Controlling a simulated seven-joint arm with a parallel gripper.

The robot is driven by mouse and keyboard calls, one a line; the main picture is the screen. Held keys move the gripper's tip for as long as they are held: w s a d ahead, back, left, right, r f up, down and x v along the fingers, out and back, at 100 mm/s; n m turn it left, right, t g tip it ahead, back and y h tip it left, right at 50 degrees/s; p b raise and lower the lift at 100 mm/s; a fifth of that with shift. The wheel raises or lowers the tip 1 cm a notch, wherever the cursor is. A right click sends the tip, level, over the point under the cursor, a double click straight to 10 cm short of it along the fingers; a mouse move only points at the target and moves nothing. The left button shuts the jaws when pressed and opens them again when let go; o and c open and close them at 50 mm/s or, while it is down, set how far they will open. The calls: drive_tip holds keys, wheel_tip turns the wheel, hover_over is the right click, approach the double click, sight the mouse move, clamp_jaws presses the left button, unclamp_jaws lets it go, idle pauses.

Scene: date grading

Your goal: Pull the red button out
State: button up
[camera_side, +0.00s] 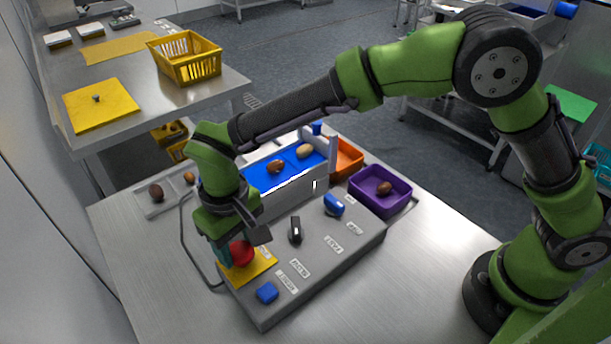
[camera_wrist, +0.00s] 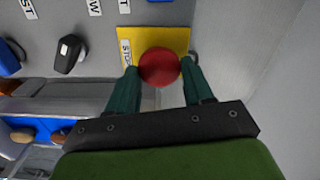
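The red button (camera_side: 241,253) is a round red knob on a yellow plate (camera_side: 262,266) at the near left end of a grey control box (camera_side: 318,262). In the wrist view the red button (camera_wrist: 160,67) sits between the two teal fingers of my gripper (camera_wrist: 159,76), over the yellow plate (camera_wrist: 167,36) with a STOP-like label. My gripper (camera_side: 234,250) points down, with one finger on each side of the button. The fingertips are very close to its sides; I cannot tell whether they press on it. The button's stem is hidden.
A purple bin (camera_side: 380,191) and an orange bin (camera_side: 347,159) stand beyond. The table front right is clear.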

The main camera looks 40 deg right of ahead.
sight(238, 248)
clamp_jaws()
drive_tip(key=shift+r, duration=0.75)
drive_tip(key=o, duration=0.6)
unclamp_jaws()
drive_tip(key=shift+c, duration=0.2)
drive_tip(key=shift+f, duration=0.1)
wheel_tip(238, 248, up, 17)
